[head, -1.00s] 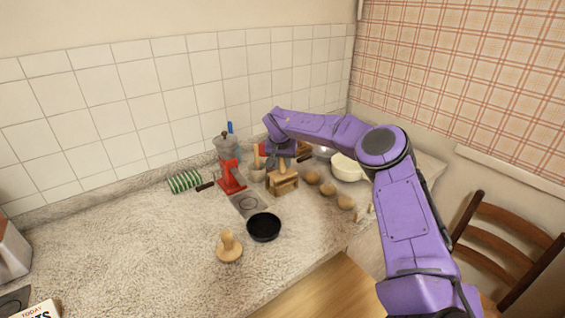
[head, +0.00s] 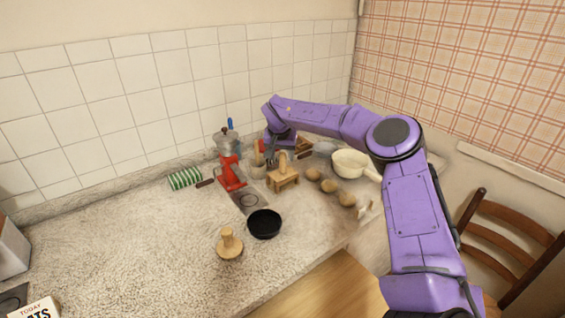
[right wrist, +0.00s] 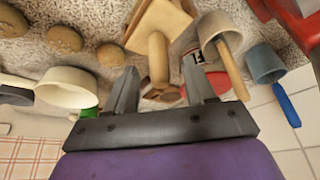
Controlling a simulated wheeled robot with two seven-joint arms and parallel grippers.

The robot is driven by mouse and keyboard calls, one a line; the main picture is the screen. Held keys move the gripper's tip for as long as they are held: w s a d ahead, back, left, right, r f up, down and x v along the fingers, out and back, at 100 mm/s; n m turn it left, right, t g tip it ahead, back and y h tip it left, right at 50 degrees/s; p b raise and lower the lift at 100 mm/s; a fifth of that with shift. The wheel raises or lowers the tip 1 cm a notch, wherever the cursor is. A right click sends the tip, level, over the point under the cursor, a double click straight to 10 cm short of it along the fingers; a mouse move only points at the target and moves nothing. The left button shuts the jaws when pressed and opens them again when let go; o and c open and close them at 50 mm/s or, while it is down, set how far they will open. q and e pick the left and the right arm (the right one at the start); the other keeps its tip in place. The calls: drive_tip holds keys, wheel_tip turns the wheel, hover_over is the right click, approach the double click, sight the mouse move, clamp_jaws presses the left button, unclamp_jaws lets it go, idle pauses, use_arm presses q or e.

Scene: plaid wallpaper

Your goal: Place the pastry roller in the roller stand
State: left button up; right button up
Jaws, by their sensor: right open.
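The wooden roller stand (head: 284,183) is on the counter near the wall, and it also shows in the right wrist view (right wrist: 165,22). A light wooden, rounded piece that looks like the pastry roller (head: 283,161) stands upright at the stand. In the right wrist view the roller (right wrist: 157,58) points toward my gripper; its seating in the stand is hard to make out. My right gripper (right wrist: 158,75) is open, its fingers on either side of the roller's line with gaps. In the head view my right gripper (head: 273,153) is behind the stand. My left gripper is not seen.
A black bowl (head: 264,224) and a wooden piece with a round base (head: 229,246) are in front. A red coffee grinder (head: 231,176) stands left of the stand; several buns (head: 329,186) and a cream pan (head: 350,162) are right. The left counter is mostly clear.

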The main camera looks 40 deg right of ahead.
drive_tip(key=v, duration=0.8)
drive_tip(key=shift+b, duration=0.4)
drive_tip(key=shift+r, duration=0.1)
